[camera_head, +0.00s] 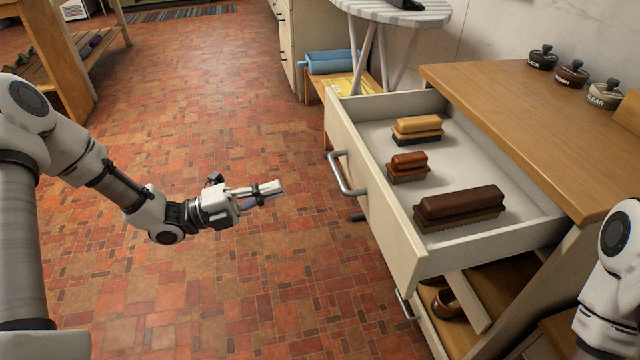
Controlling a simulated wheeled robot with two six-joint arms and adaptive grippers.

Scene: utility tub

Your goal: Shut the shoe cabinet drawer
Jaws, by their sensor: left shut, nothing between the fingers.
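The shoe cabinet drawer (375,195) stands pulled out toward the left from under the cabinet's wooden top (540,120). Its white front carries a metal bar handle (345,176). Inside lie a tan brush (418,129), a small reddish-brown brush (408,167) and a larger dark brown brush (459,207). My left gripper (275,189) is shut and empty, over the floor to the left of the drawer front, with a clear gap to the handle. My right arm shows at the right edge, but its gripper is out of view.
Three lidded tins, one of them (571,74), stand on the cabinet top. A lower drawer or shelf (450,315) with a brown shoe sits below. The tiled floor left of the drawer is clear.

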